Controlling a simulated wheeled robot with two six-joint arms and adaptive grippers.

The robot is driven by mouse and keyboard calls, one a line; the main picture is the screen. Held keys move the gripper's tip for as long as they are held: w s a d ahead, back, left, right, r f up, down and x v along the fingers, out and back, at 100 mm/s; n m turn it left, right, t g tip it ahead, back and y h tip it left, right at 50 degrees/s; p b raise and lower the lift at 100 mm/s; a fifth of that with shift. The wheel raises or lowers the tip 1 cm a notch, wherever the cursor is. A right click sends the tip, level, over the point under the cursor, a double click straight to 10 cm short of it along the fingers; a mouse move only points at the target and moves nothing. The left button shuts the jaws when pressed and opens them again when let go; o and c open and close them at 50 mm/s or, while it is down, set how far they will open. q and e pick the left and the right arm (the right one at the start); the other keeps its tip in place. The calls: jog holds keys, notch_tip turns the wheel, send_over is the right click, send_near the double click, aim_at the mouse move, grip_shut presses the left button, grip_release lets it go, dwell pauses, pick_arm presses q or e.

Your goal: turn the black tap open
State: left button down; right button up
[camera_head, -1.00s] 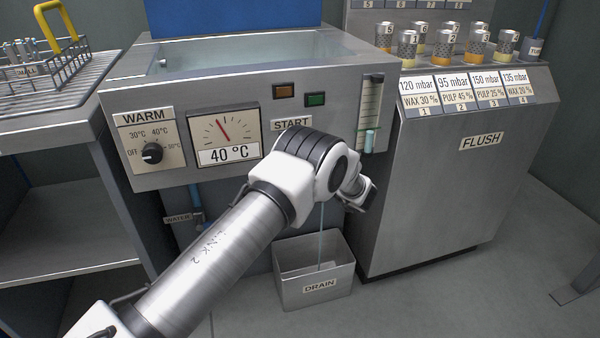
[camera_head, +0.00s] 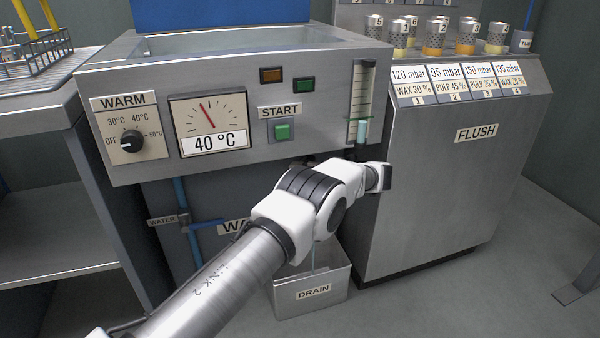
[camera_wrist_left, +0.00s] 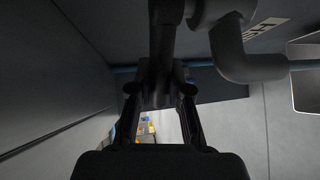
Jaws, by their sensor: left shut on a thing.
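The black tap (camera_wrist_left: 165,35) shows in the left wrist view as a dark upright piece beside a dark bent pipe (camera_wrist_left: 240,58), under the machine. My left gripper (camera_wrist_left: 160,85) is shut on the tap's lower end, its two fingers on either side. The picture is dark there, so the exact contact and the tap's angle are hard to tell. In the head view my left arm crosses in front of the machine, and its gripper is hidden behind the arm. I cannot make out the tap there. My right gripper is in neither view.
The steel machine (camera_head: 235,165) has a WARM knob (camera_head: 131,141), a dial reading 40 °C (camera_head: 209,124) and a green START button (camera_head: 282,132). The DRAIN bin (camera_head: 310,294) stands below, partly behind my arm. The FLUSH cabinet (camera_head: 440,185) is close on the right.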

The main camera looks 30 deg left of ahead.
pick_arm(q)
jog(key=shift+f, duration=0.1)
jog(key=c, duration=1.1)
grip_release()
